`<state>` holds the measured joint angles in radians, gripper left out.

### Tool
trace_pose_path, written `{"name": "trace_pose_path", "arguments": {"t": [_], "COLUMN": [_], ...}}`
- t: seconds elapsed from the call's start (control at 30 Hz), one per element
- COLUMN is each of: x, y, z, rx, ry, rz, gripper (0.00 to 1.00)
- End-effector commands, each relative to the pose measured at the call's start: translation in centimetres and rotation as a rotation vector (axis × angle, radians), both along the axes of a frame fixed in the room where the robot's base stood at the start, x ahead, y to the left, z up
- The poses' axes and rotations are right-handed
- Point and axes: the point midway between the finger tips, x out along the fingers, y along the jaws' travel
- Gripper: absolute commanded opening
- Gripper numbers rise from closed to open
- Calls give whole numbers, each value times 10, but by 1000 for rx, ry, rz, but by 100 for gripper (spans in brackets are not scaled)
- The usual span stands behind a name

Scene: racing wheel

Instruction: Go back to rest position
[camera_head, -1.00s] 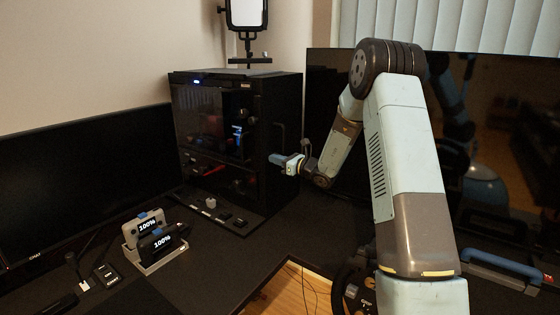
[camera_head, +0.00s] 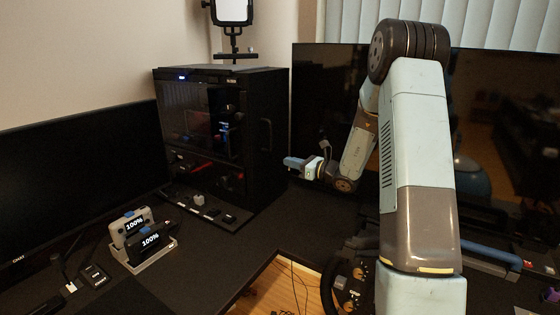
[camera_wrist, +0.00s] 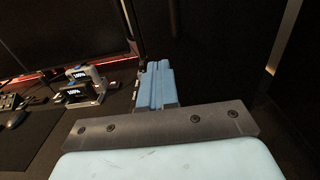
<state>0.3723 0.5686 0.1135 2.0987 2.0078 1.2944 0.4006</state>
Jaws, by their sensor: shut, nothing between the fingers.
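My gripper (camera_head: 290,162) is in mid-picture in the head view, just right of the black computer case (camera_head: 215,135) and above the dark desk.
A racing wheel (camera_head: 347,285) stands at the bottom, partly behind my arm. Two devices reading 100% sit in a grey dock (camera_head: 150,258) at the lower left, near a monitor (camera_head: 75,180). A large dark screen (camera_head: 325,100) stands behind my arm. The desk (camera_head: 295,225) between is clear.

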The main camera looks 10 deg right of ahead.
Motion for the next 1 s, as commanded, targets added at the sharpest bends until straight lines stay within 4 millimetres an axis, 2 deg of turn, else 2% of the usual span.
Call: {"name": "trace_pose_path", "arguments": {"t": [0.2,0.37,0.47,0.7,1.0], "x": [-12,-28,-49,-114,-200], "y": [-11,5,26,71,99], "z": [1,19,36,73,100], "rx": [-5,-71,-162,-419,-758], "ry": [-2,-29,-64,-168,-315], "rz": [3,71,156,384,640], "gripper": [0,0,0,0,0]}}
